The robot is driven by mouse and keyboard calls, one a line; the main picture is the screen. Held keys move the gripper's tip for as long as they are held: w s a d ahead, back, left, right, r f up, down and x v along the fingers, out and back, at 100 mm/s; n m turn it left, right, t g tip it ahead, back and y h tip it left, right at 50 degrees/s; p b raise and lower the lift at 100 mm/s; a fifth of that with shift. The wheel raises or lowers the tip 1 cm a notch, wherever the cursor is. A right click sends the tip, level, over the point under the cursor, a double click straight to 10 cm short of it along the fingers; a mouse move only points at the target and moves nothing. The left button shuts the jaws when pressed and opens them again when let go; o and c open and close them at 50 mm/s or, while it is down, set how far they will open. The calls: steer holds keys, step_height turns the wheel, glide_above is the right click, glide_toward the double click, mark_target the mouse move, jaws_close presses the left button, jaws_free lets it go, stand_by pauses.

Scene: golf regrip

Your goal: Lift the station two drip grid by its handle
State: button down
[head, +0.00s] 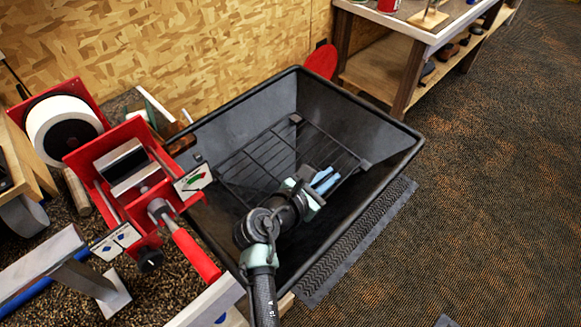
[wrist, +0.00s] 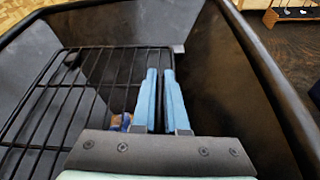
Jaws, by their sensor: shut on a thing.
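The drip grid (head: 262,160) is a black wire rack inside a deep black tub (head: 403,140). In the wrist view the grid (wrist: 75,100) fills the left and middle of the tub. My gripper (head: 325,178) reaches down into the tub at the grid's right front side. Its two blue fingers, also in the wrist view (wrist: 160,72), lie nearly together along the grid's right edge. They are shut on the grid's handle, which is mostly hidden between them. I cannot tell whether the grid is clear of its support.
A red clamp fixture (head: 130,170) with a red-handled lever (head: 195,255) stands close to the tub's left. A white roll (head: 62,128) sits behind it. A wooden bench (head: 400,40) stands at the back right. The carpet (head: 480,200) right of the tub is mostly clear.

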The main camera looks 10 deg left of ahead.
steer(key=shift+s+a+f, duration=0.1)
steer(key=shift+f, duration=0.15)
